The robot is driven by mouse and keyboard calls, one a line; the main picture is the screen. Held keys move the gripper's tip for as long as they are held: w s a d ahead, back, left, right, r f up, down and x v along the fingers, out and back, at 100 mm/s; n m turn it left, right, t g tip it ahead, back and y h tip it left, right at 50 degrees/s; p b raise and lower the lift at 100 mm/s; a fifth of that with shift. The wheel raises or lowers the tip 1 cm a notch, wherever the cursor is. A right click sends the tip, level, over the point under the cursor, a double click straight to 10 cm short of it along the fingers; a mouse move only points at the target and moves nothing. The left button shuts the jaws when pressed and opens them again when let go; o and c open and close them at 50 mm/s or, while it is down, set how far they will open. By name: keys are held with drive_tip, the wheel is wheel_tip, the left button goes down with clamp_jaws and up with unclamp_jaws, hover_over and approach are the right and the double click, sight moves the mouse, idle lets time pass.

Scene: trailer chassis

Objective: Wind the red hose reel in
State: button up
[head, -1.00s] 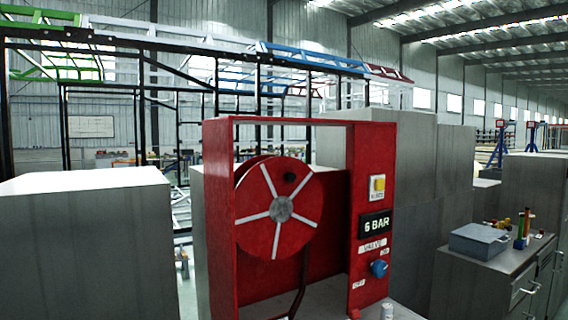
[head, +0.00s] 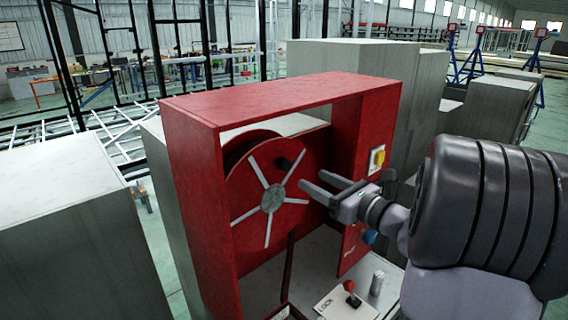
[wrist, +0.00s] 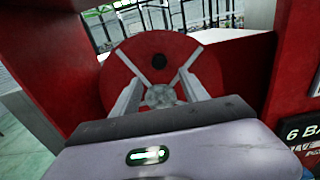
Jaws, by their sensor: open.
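The red hose reel (head: 257,213) is a disc with white spokes and a grey hub, set inside a red open frame (head: 262,97). It also shows in the wrist view (wrist: 185,70). A dark knob (head: 283,164) stands on its face, upper right of the hub. A dark hose (head: 289,265) hangs below the reel. My gripper (head: 310,184) is open and empty in front of the reel's right side. In the wrist view, its two fingers point at the reel, one either side of the hub, with the knob beyond and above them. Contact cannot be told.
The frame's right post carries a yellow button (head: 377,157) and a blue valve knob (head: 369,236), partly behind my arm. A red-topped lever (head: 350,287) on a "LOCK" plate and a grey cylinder (head: 377,283) stand below. Grey blocks (head: 70,240) flank the frame.

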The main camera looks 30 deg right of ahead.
sight(287, 166)
drive_tip(key=w, duration=0.3)
drive_tip(key=w+a, duration=0.1)
drive_tip(key=w, duration=0.6)
drive_tip(key=shift+a+p, duration=0.25)
drive_tip(key=shift+p, duration=0.1)
clamp_jaws()
idle(0.7)
